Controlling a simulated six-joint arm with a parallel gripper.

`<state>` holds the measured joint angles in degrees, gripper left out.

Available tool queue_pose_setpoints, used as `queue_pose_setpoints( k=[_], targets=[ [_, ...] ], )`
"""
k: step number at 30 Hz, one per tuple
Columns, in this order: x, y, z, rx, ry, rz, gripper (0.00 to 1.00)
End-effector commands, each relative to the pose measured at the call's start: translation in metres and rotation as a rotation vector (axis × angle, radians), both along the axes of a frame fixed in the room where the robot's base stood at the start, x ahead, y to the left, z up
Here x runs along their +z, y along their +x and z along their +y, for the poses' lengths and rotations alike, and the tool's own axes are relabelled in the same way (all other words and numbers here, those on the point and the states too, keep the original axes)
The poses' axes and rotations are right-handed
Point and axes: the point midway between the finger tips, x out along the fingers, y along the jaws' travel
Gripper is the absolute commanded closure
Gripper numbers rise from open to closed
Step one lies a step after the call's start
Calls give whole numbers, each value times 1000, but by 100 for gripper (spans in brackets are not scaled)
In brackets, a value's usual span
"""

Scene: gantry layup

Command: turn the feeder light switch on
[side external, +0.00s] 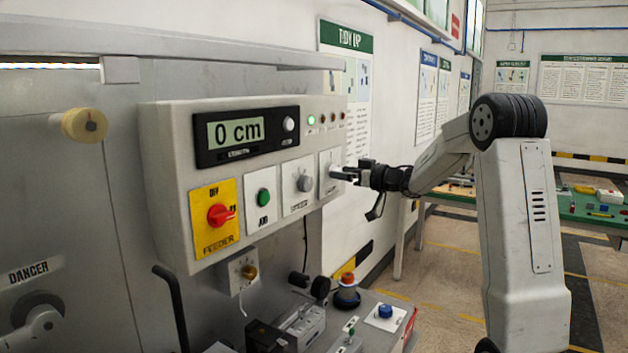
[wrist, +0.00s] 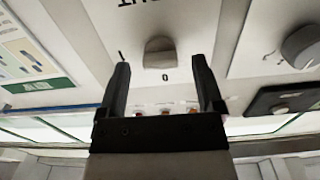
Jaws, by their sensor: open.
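The light switch is a grey knob (wrist: 159,50) on a pale plate, the rightmost plate of the control panel's lower row. In the wrist view the picture is upside down; marks "I" and "0" sit beside the knob, and its lettering is cut off at the top edge. I cannot tell which mark the knob points to. The plate (side external: 327,158) also shows in the side view, its knob partly hidden by my gripper (side external: 348,174). In the wrist view my gripper (wrist: 161,64) is open, its fingers on either side of the knob with gaps showing.
A lit green lamp (side external: 311,120) is above. A lower console (side external: 380,335) stands below.

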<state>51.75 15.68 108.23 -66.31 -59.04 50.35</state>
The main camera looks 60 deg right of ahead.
Motion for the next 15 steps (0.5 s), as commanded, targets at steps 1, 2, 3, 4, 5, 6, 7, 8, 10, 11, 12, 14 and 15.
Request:
queue_pose_setpoints(
  k=[1, 2, 3, 4, 5, 6, 7, 8, 10, 11, 12, 14, 15],
  targets=[
    [1, -6, -1, -2, -1, -1, 15],
    [1, -10, -1, -2, 0, -1, 15],
    [1, -15, 0, -3, 0, -1, 15],
    [1, -19, -1, -3, 0, -1, 15],
    [1, -23, -1, -4, 0, -1, 15],
    [1, -28, -1, -3, 0, -2, 15],
    [1, -32, -1, -3, 0, -1, 15],
    [0, -36, -1, -3, 1, 0, 15],
    [1, -45, -1, -3, 1, -2, 15],
    [1, -48, -1, -3, 1, -2, 15],
    [0, -53, -1, -3, 1, -1, 15],
    [0, -58, -1, -2, 1, -1, 15],
    [1, -60, 0, -1, 1, -1, 15]
  ],
)
